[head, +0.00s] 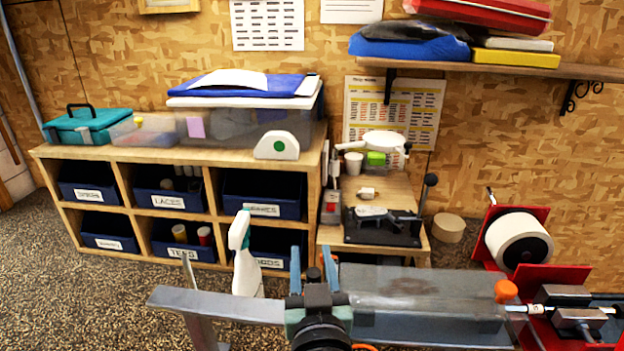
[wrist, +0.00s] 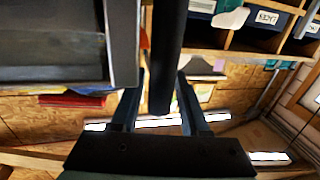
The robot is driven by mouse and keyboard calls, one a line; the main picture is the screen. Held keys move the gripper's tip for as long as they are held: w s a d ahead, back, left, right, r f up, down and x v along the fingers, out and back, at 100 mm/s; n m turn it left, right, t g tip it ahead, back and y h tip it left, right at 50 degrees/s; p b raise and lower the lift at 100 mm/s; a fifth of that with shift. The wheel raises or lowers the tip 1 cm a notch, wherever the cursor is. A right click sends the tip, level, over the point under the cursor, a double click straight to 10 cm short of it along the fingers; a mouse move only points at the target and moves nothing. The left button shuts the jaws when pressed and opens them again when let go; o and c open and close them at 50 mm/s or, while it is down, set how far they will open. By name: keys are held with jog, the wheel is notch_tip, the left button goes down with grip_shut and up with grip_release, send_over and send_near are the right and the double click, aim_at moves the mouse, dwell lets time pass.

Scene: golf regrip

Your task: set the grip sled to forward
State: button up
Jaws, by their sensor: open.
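My gripper (head: 312,262) is open, its two blue fingers pointing up in the head view, at the left end of a long grey, clear-sided trough (head: 425,290). In the wrist view a dark round bar (wrist: 170,45) reaches down into the gap between the gripper's fingers (wrist: 158,95); the fingers are apart, and I cannot tell whether they touch it. An orange knob (head: 506,291) stands at the trough's right end, by a pale shaft and a grey clamp (head: 578,320). I cannot clearly make out the grip sled or its setting.
A grey metal beam (head: 215,303) crosses at the left front, with a spray bottle (head: 246,260) behind it. A red stand with a white roll (head: 520,242) is at right. A small wooden bench (head: 385,190) with tools and a cubby shelf (head: 110,165) with labelled bins stand behind.

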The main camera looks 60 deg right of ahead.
jog(key=shift+o, duration=0.6)
jog(key=v, duration=1.3)
jog(key=shift+p, duration=0.3)
